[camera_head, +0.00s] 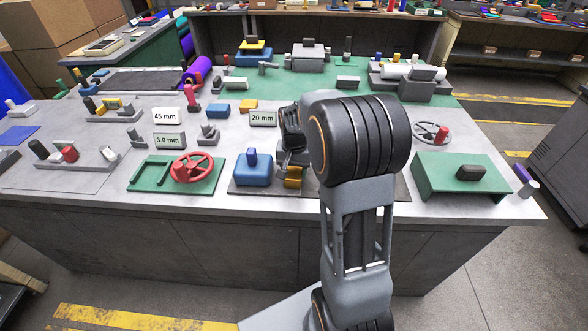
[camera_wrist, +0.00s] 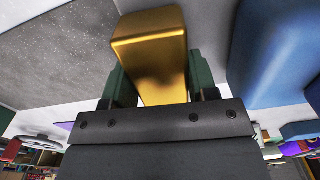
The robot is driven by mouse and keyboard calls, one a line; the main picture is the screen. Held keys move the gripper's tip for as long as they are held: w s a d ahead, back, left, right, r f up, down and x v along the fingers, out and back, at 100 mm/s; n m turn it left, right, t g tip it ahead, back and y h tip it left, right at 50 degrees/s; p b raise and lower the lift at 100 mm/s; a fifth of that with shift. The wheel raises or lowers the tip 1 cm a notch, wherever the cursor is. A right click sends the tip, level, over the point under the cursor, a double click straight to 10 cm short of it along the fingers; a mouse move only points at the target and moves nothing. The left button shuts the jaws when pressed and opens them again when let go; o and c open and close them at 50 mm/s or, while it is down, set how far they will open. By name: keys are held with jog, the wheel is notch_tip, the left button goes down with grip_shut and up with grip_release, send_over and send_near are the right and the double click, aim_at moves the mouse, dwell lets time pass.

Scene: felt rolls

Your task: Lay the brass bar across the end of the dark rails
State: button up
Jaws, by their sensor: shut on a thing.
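The brass bar (camera_wrist: 149,45) is a smooth gold block, held between the two green-sided fingers of my gripper (camera_wrist: 157,82) in the wrist view. In the head view, the bar (camera_head: 293,177) shows as a small gold piece below my dark gripper (camera_head: 291,160), over the dark mat, just right of a blue block (camera_head: 253,170). I cannot tell whether the bar touches the mat. My arm hides part of the bench behind and right of it. I cannot pick out the dark rails with certainty in either view.
A green plate with a red handwheel (camera_head: 191,168) lies to the left. A green stand (camera_head: 462,178) is to the right, past the bare dark mat (camera_head: 402,187). Label blocks, including "20 mm" (camera_head: 262,118), stand behind. The bench's front edge is close.

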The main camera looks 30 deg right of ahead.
aim_at(294, 168)
jog(key=shift+f, duration=0.1)
jog(key=o, duration=1.2)
notch_tip(294, 168, up, 14)
jog(key=shift+f, duration=0.15)
